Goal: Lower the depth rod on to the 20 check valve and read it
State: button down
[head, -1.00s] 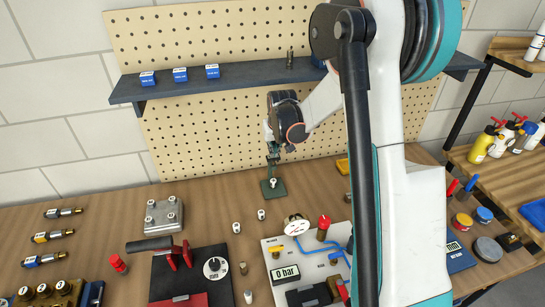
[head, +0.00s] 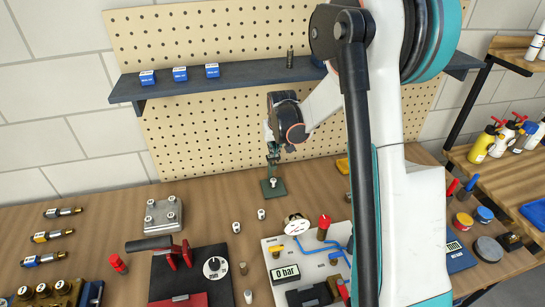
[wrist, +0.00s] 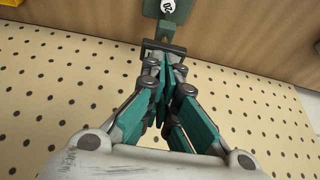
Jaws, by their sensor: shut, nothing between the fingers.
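My gripper (head: 272,150) is at the back of the bench, just above a small dark green depth stand (head: 268,192). A small white piece (head: 273,182) stands on the stand's base. In the wrist view my gripper (wrist: 164,62) is shut, with its fingers together and nothing between them. A dark crossbar (wrist: 148,46) lies right at the fingertips; I cannot tell whether they touch it. Beyond it is the green stand (wrist: 168,32) and the round white top of the piece (wrist: 167,6), with a dark mark that looks like 20. The rod's lower end cannot be made out.
Small white valves (head: 236,227) stand on the bench in front. A metal block (head: 163,216), a red-handled press (head: 160,246) and a gauge panel with a 0 bar display (head: 285,273) are nearby. The pegboard (head: 200,140) rises close behind my gripper.

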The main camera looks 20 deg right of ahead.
jog(key=shift+f+b, duration=1.1)
jog(key=shift+f, duration=0.35)
dwell(0.5)
jog(key=shift+r+p, duration=1.65)
jog(key=shift+r, duration=1.4)
jog(key=shift+f, duration=0.1)
